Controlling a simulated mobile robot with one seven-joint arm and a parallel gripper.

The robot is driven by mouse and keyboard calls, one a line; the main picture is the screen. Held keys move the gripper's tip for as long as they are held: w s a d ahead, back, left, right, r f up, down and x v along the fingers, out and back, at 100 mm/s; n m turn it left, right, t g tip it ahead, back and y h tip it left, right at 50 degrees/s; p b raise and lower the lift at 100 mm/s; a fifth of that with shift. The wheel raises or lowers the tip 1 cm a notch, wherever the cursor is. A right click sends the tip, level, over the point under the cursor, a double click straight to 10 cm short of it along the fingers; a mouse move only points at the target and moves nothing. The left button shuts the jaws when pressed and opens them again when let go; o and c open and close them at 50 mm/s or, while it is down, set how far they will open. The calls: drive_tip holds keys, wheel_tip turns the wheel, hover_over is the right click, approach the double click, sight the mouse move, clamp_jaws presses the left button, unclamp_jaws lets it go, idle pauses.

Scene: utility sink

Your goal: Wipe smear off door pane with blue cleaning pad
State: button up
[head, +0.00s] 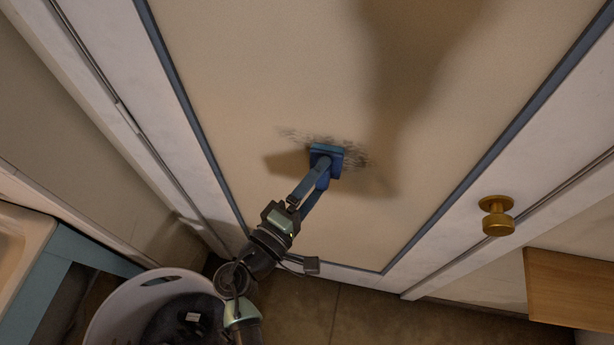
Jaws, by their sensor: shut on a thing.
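The door pane (270,60) is a large beige panel with a blue-grey border in a white frame. A dark speckled smear (350,158) lies on its lower middle part, showing to the left, above and right of the pad. The blue cleaning pad (327,150) is at the smear and covers part of it; I cannot tell for certain whether it touches the pane. My gripper (318,172) is shut on the pad from below left. The pad's face towards the pane is hidden.
A brass door knob (497,215) sticks out at the right of the door. A white basket (140,305) with dark contents stands at lower left, beside a sink cabinet (45,265). A wooden piece (570,290) is at lower right. Brown floor (400,322) shows below the door.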

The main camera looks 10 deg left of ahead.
drive_tip(key=d+b, duration=0.2)
drive_tip(key=d, duration=0.8)
drive_tip(key=shift+s+d, duration=0.2)
drive_tip(key=shift+d, duration=0.15)
idle(0.4)
drive_tip(key=shift+a, duration=0.1)
drive_tip(key=a+b, duration=0.1)
drive_tip(key=a, duration=0.6)
drive_tip(key=shift+b, duration=0.4)
drive_tip(key=shift+w+a, duration=0.15)
drive_tip(key=shift+w+a+r+b, duration=0.15)
drive_tip(key=shift+a+b, duration=0.45)
drive_tip(key=shift+a, duration=1.3)
drive_tip(key=a+b, duration=0.2)
drive_tip(key=a, duration=0.4)
drive_tip(key=shift+a, duration=0.2)
drive_tip(key=shift+a+r+p, duration=0.75)
drive_tip(key=shift+a+r, duration=0.8)
drive_tip(key=shift+a, duration=0.05)
drive_tip(key=d+p, duration=0.1)
drive_tip(key=d, duration=1.6)
drive_tip(key=shift+s+d+p, duration=0.2)
drive_tip(key=shift+d+p, duration=0.1)
drive_tip(key=shift+p, duration=0.05)
